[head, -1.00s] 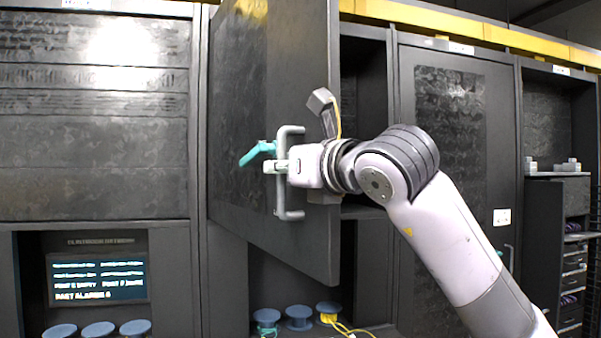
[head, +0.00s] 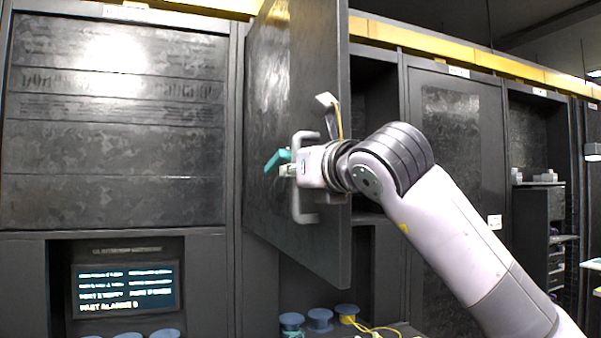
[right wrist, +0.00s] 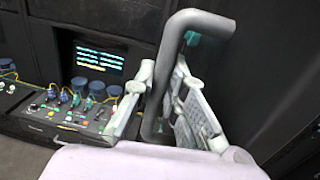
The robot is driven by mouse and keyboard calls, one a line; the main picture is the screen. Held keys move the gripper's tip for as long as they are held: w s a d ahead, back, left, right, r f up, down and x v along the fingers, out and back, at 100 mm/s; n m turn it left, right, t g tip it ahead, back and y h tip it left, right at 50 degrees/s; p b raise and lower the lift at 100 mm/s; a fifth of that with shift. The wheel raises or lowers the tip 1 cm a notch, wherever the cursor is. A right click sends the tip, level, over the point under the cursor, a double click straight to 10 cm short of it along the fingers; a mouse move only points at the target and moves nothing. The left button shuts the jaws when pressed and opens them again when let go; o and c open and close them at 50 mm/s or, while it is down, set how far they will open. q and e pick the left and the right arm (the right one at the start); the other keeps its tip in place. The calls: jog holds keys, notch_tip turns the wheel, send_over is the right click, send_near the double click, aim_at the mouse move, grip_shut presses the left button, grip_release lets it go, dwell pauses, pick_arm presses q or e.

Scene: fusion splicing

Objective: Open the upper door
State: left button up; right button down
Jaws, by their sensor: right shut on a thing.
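The upper door (head: 270,95) is a dark grey cabinet panel, swung partly out, with an open compartment (head: 375,95) to its right. Its grey bar handle (head: 303,214) stands on the door face. My right gripper (head: 293,171) is shut on this handle, beside a teal part (head: 277,160). In the right wrist view the handle (right wrist: 165,60) passes between the two fingers of the gripper (right wrist: 160,105). The door (right wrist: 270,70) fills the right of that view. My left gripper is not in view.
Left of the door is a closed dark panel (head: 115,130) above a lit screen (head: 125,288). Below the door stand several blue round-topped parts (head: 320,315) and yellow cables (head: 375,328). A shelf unit (head: 535,215) stands at the right.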

jog(key=shift+d+r, duration=0.15)
jog(key=shift+r, duration=0.25)
jog(key=shift+d, duration=0.1)
jog(key=c, duration=2.1)
grip_release()
jog(key=o, duration=0.4)
jog(key=shift+w+a+f, duration=0.1)
jog(key=shift+a+f, duration=0.1)
jog(key=shift+a, duration=0.05)
jog(key=shift+o, duration=0.5)
jog(key=shift+f, duration=0.1)
jog(key=v, duration=1.2)
jog(key=shift+d, duration=0.1)
